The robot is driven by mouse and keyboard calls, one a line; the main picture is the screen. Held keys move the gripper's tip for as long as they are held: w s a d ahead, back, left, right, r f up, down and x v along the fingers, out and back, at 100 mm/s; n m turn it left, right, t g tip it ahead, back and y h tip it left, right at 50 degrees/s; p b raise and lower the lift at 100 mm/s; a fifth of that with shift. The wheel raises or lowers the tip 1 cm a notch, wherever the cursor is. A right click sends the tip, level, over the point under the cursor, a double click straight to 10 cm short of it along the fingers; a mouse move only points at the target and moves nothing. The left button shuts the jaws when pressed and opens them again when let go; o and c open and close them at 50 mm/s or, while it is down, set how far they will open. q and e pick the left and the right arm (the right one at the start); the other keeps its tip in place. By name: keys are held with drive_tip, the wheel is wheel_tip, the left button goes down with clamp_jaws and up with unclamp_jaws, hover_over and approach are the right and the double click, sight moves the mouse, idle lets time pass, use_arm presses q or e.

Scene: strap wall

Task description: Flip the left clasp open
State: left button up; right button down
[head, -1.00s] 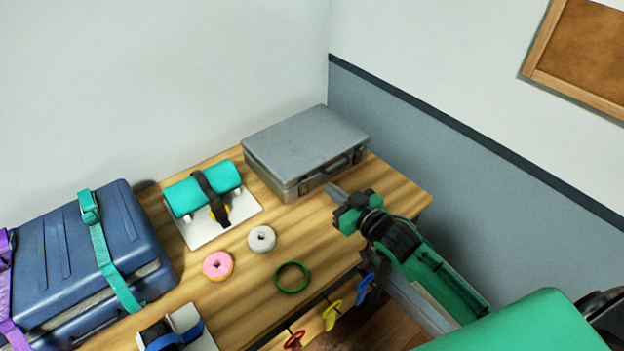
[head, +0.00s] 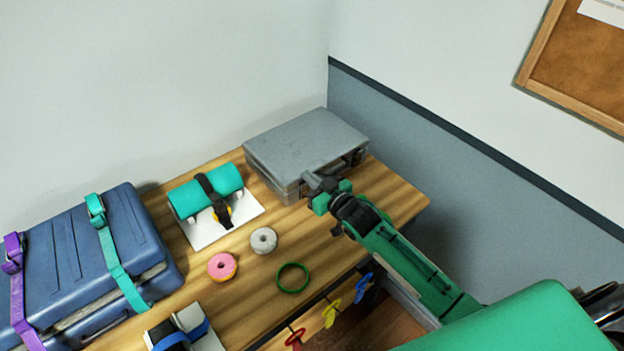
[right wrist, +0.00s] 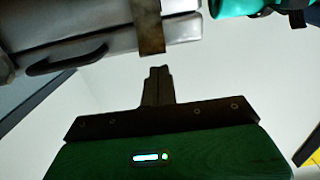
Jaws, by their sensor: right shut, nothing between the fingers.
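A grey case (head: 300,143) lies shut at the back right of the table, its handle side facing my right arm. In the right wrist view, the left clasp (right wrist: 149,25) is a dark strip across the case's seam, with the black handle (right wrist: 67,56) beside it. I cannot tell whether the clasp is latched. My right gripper (head: 310,181) is shut and empty, its tips close to the case front by the left clasp, which they largely hide in the head view. In the wrist view the fingertips (right wrist: 158,70) sit just short of the clasp. My left gripper is out of view.
A teal roll (head: 222,185) strapped on a white plate stands left of the case. A pink ring (head: 222,267), grey ring (head: 264,240) and green ring (head: 292,290) lie in front. A blue strapped suitcase (head: 80,250) is at left. Coloured hooks line the table's front edge.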

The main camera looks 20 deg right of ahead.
drive_tip(key=shift+s+d+f, duration=0.1)
drive_tip(key=shift+s+f, duration=0.25)
drive_tip(key=shift+f, duration=0.3)
drive_tip(key=shift+s, duration=0.1)
